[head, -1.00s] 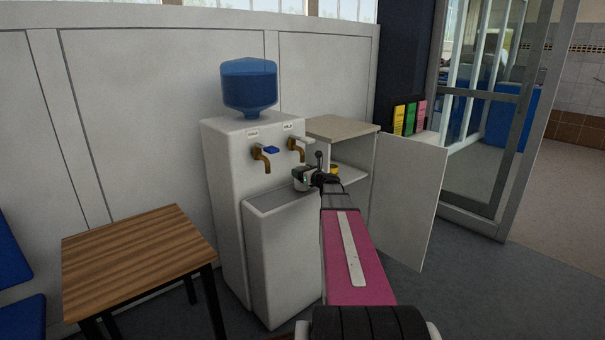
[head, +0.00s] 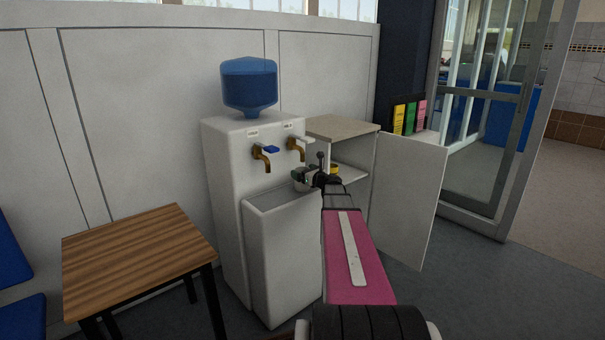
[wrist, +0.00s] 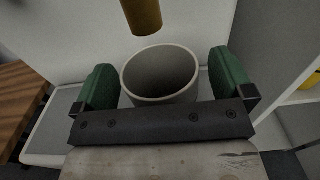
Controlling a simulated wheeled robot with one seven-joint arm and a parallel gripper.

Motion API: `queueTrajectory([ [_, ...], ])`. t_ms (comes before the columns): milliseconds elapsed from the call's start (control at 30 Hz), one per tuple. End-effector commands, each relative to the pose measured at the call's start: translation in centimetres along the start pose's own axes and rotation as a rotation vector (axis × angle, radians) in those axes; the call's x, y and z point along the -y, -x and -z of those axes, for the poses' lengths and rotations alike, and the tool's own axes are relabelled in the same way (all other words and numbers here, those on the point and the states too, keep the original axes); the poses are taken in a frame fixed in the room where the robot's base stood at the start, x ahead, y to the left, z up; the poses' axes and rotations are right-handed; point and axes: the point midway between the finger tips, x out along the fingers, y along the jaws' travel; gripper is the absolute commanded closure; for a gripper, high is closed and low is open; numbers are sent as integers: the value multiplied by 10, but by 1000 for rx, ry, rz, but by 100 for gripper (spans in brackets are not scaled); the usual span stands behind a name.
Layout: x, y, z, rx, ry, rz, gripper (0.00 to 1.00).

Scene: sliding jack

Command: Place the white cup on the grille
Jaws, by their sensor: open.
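The white cup (wrist: 160,75) stands upright between the two green fingers of my gripper (wrist: 162,82) in the wrist view. Small gaps show between the cup and both fingers. The brass tap (wrist: 142,14) of the dispenser hangs just above and behind the cup. In the head view, my gripper (head: 306,178) is at the dispenser's right side, below the right tap (head: 297,150), and the cup is mostly hidden there. The grille is the dispenser's ledge (wrist: 48,128), seen in part in the wrist view; the cup's base is hidden, so its contact cannot be seen.
The white water dispenser (head: 228,200) carries a blue bottle (head: 249,86). A wooden table (head: 140,250) stands at the left. An open cabinet (head: 343,128) with its door (head: 408,200) swung out and a yellow cup (head: 334,169) inside is at the right.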

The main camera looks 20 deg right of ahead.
Motion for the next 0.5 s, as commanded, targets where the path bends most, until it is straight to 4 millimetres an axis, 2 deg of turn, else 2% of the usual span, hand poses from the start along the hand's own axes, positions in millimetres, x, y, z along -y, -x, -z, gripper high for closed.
queueTrajectory([
  [300, -2, 66, 0, -1, 0, 2, 1],
  [500, -2, 97, 0, -1, 1, 1, 1],
])
